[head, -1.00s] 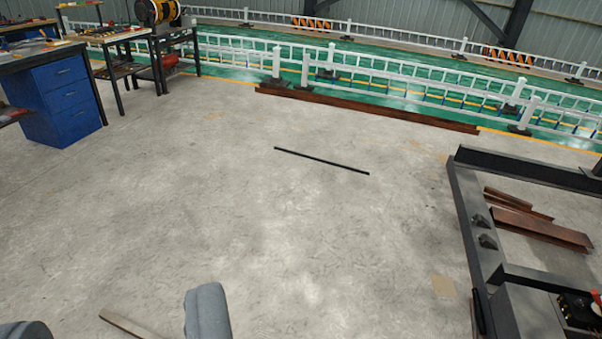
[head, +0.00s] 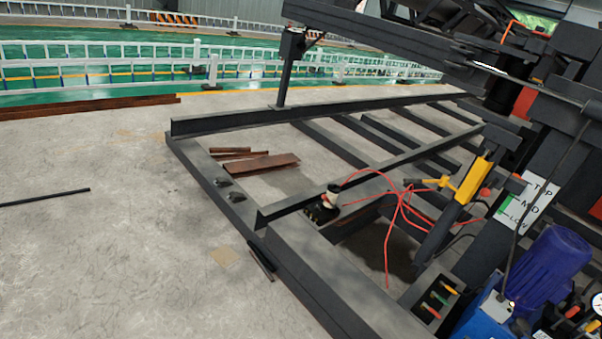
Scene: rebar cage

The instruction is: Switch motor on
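A blue motor (head: 552,262) stands at the lower right of the head view, on a blue hydraulic unit (head: 482,316). Its finned body is tilted in the picture. A small panel with coloured levers (head: 437,303) is set in the frame left of it. A round gauge (head: 597,303) shows at the right edge. I cannot make out which part is the motor's switch. My gripper is not visible in the current view.
A dark steel frame (head: 300,262) with beams fills the middle and right. Red hoses (head: 402,212) loop over it near a yellow cylinder (head: 474,180). Rusty steel pieces (head: 250,163) lie inside the frame. A black bar (head: 45,198) lies on open concrete at left. White railings (head: 100,72) stand behind.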

